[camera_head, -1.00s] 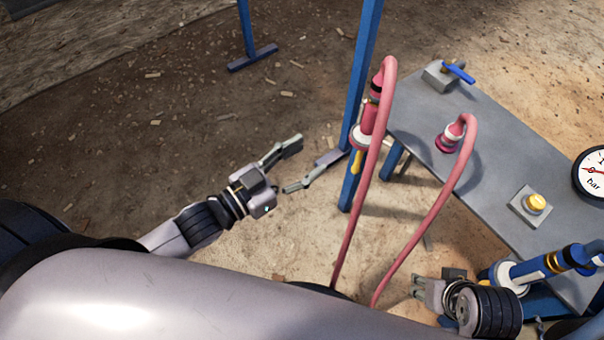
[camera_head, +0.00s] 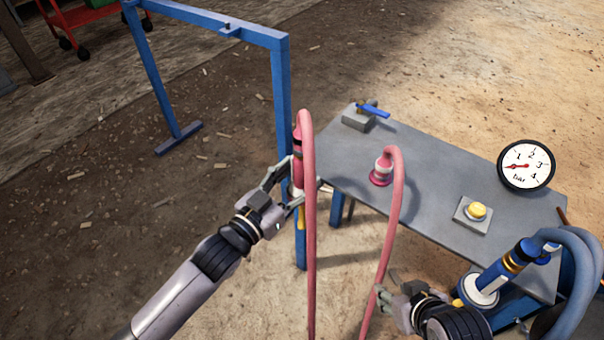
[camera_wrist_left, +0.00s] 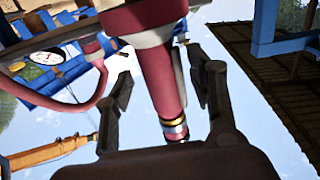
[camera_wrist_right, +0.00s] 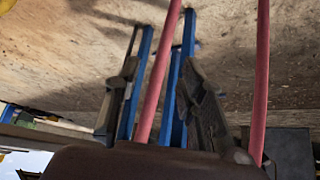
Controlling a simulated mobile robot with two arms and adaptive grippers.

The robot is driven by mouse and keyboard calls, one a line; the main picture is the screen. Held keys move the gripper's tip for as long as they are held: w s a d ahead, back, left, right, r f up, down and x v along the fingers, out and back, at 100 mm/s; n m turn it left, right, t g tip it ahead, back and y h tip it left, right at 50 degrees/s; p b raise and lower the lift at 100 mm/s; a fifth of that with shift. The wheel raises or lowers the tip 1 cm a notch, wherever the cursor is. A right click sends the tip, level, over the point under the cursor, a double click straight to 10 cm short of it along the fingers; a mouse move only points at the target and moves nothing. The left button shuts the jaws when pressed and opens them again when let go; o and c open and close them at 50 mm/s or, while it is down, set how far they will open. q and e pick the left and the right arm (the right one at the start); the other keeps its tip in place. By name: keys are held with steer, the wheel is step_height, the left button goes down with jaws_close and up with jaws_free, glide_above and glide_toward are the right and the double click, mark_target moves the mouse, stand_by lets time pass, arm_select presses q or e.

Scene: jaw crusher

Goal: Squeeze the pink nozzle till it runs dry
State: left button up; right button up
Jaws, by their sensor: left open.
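The pink nozzle (camera_head: 298,172) hangs upright at the table's left end, with a pink hose (camera_head: 309,240) looping from its top. My left gripper (camera_head: 300,184) is open around the nozzle, one finger on each side. In the left wrist view the nozzle (camera_wrist_left: 160,70) passes between the spread fingers (camera_wrist_left: 168,88), with visible gaps on both sides. The pink hose's other end joins a pink fitting (camera_head: 381,172) on the table. My right gripper (camera_head: 385,300) is open low by the hose; the right wrist view shows a hose (camera_wrist_right: 158,75) crossing between its fingers (camera_wrist_right: 158,88).
The grey table (camera_head: 430,185) bears a blue-handled valve (camera_head: 362,115), a yellow button (camera_head: 476,211) and a gauge (camera_head: 526,166) with its needle pointing left, below 1. A blue nozzle (camera_head: 505,268) stands at the right. A blue frame (camera_head: 283,110) rises beside the pink nozzle.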

arm_select(q)
steer(key=shift+x, duration=1.05)
arm_select(e)
steer(key=shift+w+a+r+t, duration=0.15)
steer(key=shift+w+r+t, duration=0.1)
steer(key=shift+w, duration=0.2)
steer(key=shift+w+a+r+t, duration=0.15)
steer(key=shift+w+r+t, duration=0.1)
steer(key=shift+w, duration=0.2)
arm_select(q)
steer(key=shift+c, duration=0.5)
jaws_close()
steer(key=shift+f, duration=0.1)
stand_by(1.0)
steer(key=shift+o, duration=0.4)
jaws_free()
